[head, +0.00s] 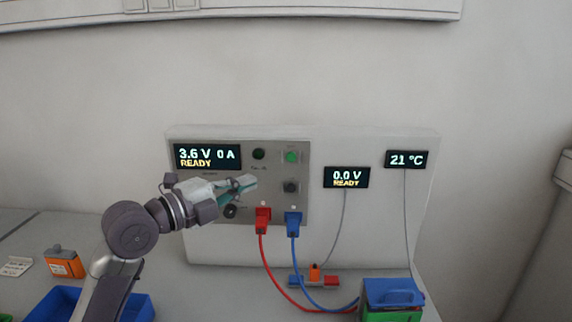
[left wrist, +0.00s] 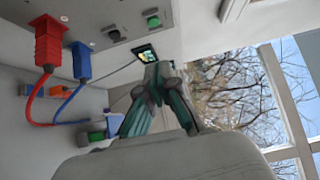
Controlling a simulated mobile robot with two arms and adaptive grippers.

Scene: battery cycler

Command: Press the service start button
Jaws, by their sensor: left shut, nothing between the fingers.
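The cycler's grey panel (head: 273,212) stands upright at the back of the bench. It carries a green button (head: 291,156) at the upper right, a dark button (head: 290,187) below it, a black round control (head: 259,154) and a black knob (head: 230,211). The labels are too small to read. My left gripper (head: 250,184) is shut and empty, in front of the panel and left of the dark button in the head view. In the left wrist view, the green button (left wrist: 153,20) and dark button (left wrist: 114,35) show beyond the fingers. My right gripper is out of view.
A red plug (head: 263,220) and a blue plug (head: 293,224) stick out below the buttons, with cables running to a blue-and-green battery (head: 392,293). Displays read 3.6 V 0 A (head: 207,157), 0.0 V (head: 346,177) and 21 °C (head: 406,159). A blue bin (head: 140,305) sits front left.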

